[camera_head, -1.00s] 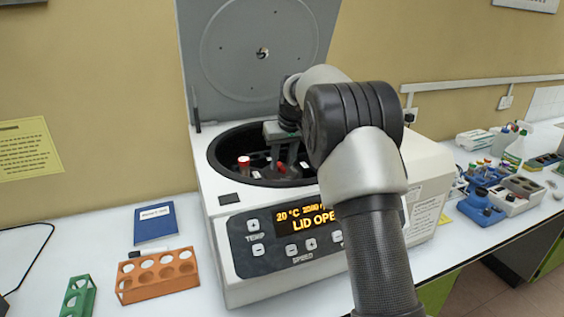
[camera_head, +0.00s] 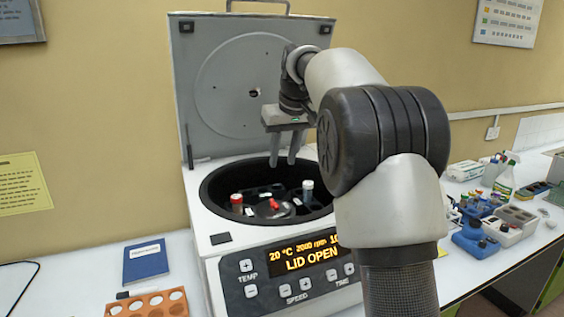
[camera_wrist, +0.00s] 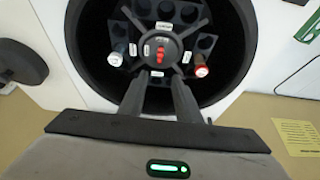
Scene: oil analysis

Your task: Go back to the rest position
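The centrifuge (camera_head: 225,262) stands on the bench with its grey lid (camera_head: 270,95) raised and its display reading "LID OPEN". In its bowl, a red-capped tube (camera_head: 236,203) sits at the left of the rotor (camera_head: 268,210) and a pale-capped tube (camera_head: 308,190) at the right. Both show in the wrist view on opposite sides of the rotor, the red-capped tube (camera_wrist: 201,68) and the pale-capped tube (camera_wrist: 117,57). My gripper (camera_head: 285,162) hangs above the bowl, in front of the lid. Its fingers (camera_wrist: 160,85) are apart with nothing between them.
An orange tube rack (camera_head: 150,304) and a blue notebook (camera_head: 146,261) lie left of the centrifuge. On the right bench stand blue equipment (camera_head: 474,240), a grey holder block (camera_head: 512,223) and bottles (camera_head: 503,182). The raised lid and the wall stand close behind my gripper.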

